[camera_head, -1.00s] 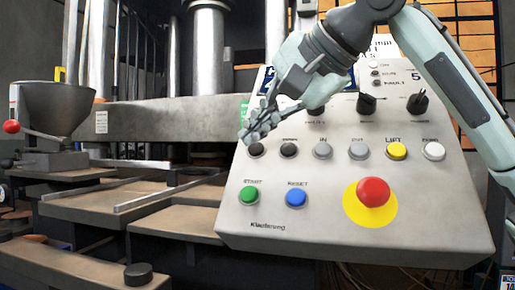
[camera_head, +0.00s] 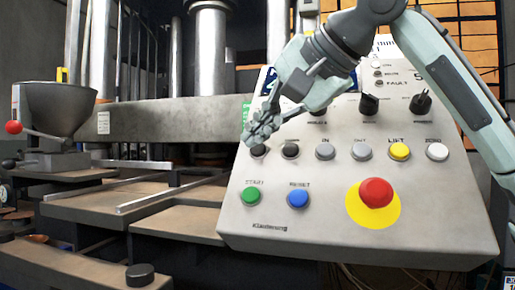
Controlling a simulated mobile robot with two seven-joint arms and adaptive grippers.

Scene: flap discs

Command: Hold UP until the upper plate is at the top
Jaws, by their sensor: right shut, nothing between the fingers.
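The grey control panel (camera_head: 330,232) fills the right half of the view. My right gripper (camera_head: 252,138) is shut and empty, its fingertips at the leftmost dark button (camera_head: 258,152) of the upper row. The fingers partly cover that button and hide its label; I cannot tell whether it is pressed in. A second dark button (camera_head: 290,151) is just to its right. The press stands behind at left, with a thick grey horizontal plate (camera_head: 160,119) between bright columns (camera_head: 211,55). I cannot tell how far this plate is from its top. My left gripper is not in view.
The panel also carries a green START button (camera_head: 251,196), a blue RESET button (camera_head: 298,197), a yellow LIFT button (camera_head: 399,151) and a red emergency stop (camera_head: 376,193). A grey hopper (camera_head: 60,107) and brown tables (camera_head: 85,207) stand at left.

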